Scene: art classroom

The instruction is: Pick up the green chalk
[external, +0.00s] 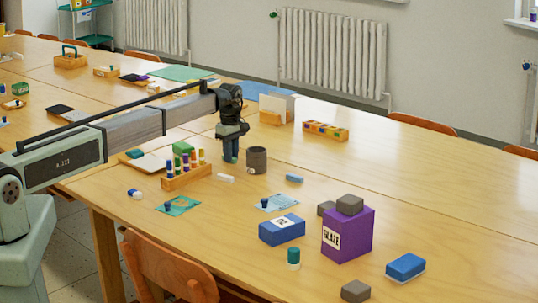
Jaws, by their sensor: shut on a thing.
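My gripper (230,158) points down over the table, between the wooden stick holder and the dark grey cup (257,160). Its fingers are shut on a small piece, taken as the green chalk, which is mostly hidden between the dark fingertips. It is too small to tell its outline from the fingers. I cannot tell whether its lower end touches the table. The wooden holder (187,178) to the left has several coloured upright sticks in it. A white chalk-like stick (226,178) lies on the table just below the gripper in the picture.
A green block (182,148) stands behind the holder. A purple glaze box (347,234) carries a grey block (350,204). The table's right side (440,190) is largely clear.

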